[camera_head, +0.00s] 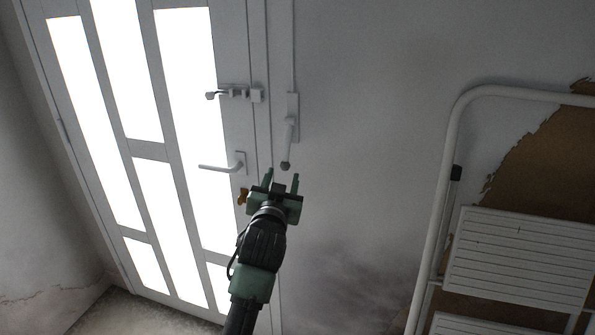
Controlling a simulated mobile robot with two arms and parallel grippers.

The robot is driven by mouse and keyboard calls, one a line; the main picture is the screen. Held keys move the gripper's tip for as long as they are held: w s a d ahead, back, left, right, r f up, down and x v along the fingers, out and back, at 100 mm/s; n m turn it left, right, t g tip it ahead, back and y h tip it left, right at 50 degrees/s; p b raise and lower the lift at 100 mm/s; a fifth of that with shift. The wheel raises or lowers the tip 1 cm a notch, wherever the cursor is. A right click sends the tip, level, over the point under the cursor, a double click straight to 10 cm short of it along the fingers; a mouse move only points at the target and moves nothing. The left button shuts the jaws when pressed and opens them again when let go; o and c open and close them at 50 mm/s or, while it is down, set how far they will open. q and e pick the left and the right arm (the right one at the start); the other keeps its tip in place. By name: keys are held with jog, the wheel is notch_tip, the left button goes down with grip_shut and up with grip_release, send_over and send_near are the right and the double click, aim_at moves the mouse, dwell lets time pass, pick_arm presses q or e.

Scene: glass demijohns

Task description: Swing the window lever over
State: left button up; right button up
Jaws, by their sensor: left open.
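The window lever (290,131) is a pale grey handle on a narrow plate on the wall, right of the door frame. It hangs down, leaning slightly left, with a dark knob at its lower end. A thin rod (287,45) runs up from its plate. My left gripper (281,178) is open, its two green fingers pointing up just below the knob. In the picture the knob lies between and a little above the fingertips; I cannot tell the gap in depth. Nothing shows between the fingers. My right gripper is not in view.
A white door (149,150) with bright glass panes fills the left. It carries a slide bolt (234,94) and a door handle (222,164). A small brass-coloured piece (242,196) shows beside my gripper. A white folding ladder (520,252) stands at right. The wall between is bare.

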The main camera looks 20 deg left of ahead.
aim_at(285, 168)
pick_arm(q)
jog(key=w, duration=0.2)
jog(key=w+a, duration=0.1)
jog(key=w, duration=0.4)
jog(key=shift+w+a+f+p, duration=0.1)
jog(key=shift+w+a+p, duration=0.2)
jog(key=shift+p, duration=0.1)
grip_shut()
dwell(1.1)
